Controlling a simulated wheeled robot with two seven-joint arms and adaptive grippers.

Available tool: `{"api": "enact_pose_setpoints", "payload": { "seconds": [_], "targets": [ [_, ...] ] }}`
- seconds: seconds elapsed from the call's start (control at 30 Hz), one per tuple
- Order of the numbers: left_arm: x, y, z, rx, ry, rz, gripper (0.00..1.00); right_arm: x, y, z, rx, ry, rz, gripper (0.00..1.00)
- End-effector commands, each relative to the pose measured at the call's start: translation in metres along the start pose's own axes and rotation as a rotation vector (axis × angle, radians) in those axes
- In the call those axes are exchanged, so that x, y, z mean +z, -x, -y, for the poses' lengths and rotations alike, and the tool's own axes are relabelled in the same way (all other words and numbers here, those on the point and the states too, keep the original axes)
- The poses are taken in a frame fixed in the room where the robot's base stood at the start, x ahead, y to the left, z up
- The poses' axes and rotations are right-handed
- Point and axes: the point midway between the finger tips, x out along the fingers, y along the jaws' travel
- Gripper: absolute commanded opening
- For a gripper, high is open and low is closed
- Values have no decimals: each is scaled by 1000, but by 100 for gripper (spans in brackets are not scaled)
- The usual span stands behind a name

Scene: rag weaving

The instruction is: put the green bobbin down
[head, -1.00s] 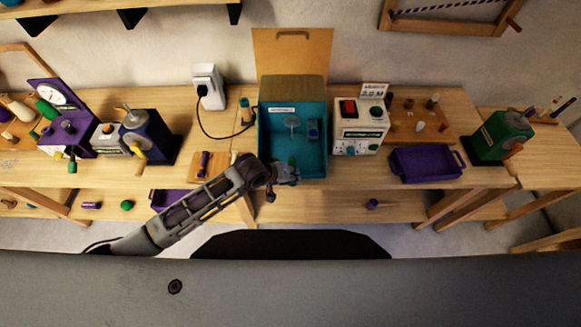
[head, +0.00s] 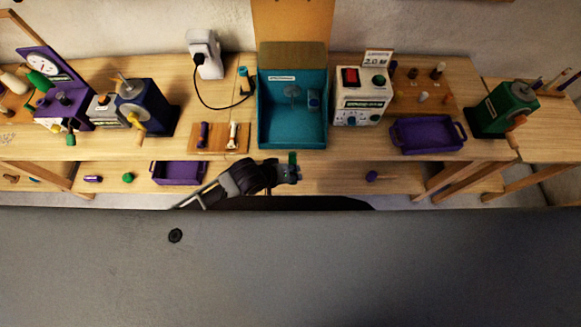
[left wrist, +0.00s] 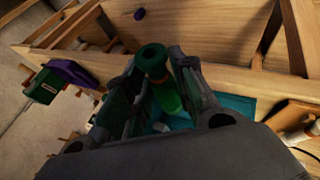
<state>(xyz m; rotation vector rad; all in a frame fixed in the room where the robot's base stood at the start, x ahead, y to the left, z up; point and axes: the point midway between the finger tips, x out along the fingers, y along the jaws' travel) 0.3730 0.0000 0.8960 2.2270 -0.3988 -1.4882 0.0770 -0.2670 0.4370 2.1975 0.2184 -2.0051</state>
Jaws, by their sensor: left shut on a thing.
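My left gripper (head: 292,172) is shut on the green bobbin (head: 292,158), in front of the table's front edge and below the teal box in the head view. In the left wrist view the green bobbin (left wrist: 162,80) stands out between the two fingers (left wrist: 158,95), its round green end toward the top of the picture. The teal open box (head: 293,140) has its lid up and a pale disc-like part inside. My right gripper is in neither view.
A small wooden board (head: 218,148) left of the box carries a purple and a white bobbin. A white control box (head: 361,104) and a purple tray (head: 427,134) stand to the right. A blue winder (head: 150,108) stands left. Another purple tray (head: 178,173) is on the lower shelf.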

Motion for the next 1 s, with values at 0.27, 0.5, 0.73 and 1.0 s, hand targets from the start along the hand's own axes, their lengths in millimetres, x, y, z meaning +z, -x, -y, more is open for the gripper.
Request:
{"api": "enact_pose_setpoints", "payload": {
  "seconds": [0.27, 0.5, 0.73, 1.0],
  "targets": [
    [1, 1, 0, 0, 0, 0, 0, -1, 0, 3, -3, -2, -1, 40],
    [1, 0, 0, 0, 0, 0, 0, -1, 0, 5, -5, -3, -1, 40],
    [1, 0, 0, 2, -4, 2, 0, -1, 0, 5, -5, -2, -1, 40],
    [2, 0, 3, 23, -60, 37, 0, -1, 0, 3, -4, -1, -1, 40]
  ]
}}
